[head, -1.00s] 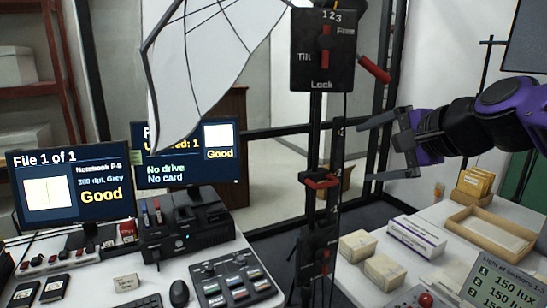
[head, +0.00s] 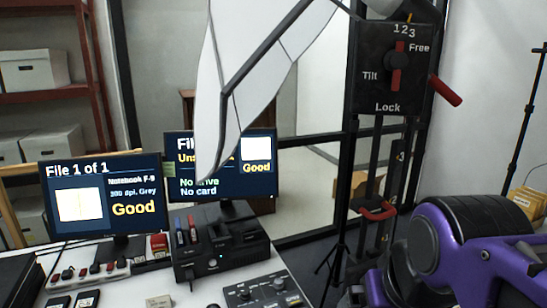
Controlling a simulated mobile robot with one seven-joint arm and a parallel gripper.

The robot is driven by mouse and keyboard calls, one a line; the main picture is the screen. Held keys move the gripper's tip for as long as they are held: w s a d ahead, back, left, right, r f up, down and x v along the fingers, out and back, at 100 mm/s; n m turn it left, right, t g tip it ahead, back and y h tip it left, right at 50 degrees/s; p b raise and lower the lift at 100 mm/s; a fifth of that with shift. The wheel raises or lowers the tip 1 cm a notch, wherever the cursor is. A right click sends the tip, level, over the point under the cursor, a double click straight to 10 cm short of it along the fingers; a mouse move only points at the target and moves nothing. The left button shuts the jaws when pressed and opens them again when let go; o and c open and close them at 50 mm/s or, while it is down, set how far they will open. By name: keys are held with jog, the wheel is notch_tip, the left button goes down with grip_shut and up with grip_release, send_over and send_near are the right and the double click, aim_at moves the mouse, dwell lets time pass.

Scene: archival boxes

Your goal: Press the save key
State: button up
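The control panel (head: 262,291) with knobs and keys is at the bottom edge of the head view, partly cut off. I cannot make out which key is the save key. The left monitor (head: 103,197) reads "File 1 of 1", "Notebook F-9" and "Good". The second monitor (head: 220,176) shows "No drive", "No card" and "Good", partly covered by the white umbrella. My purple arm fills the lower right, right of the panel. My gripper is out of view, so its fingers are hidden.
A black dock (head: 218,240) with coloured drives stands behind the panel. A power strip (head: 90,270) lies left of it. A black stand with a Tilt/Free/Lock plate (head: 393,70) rises right of the desk. The white umbrella (head: 255,65) hangs over the monitors.

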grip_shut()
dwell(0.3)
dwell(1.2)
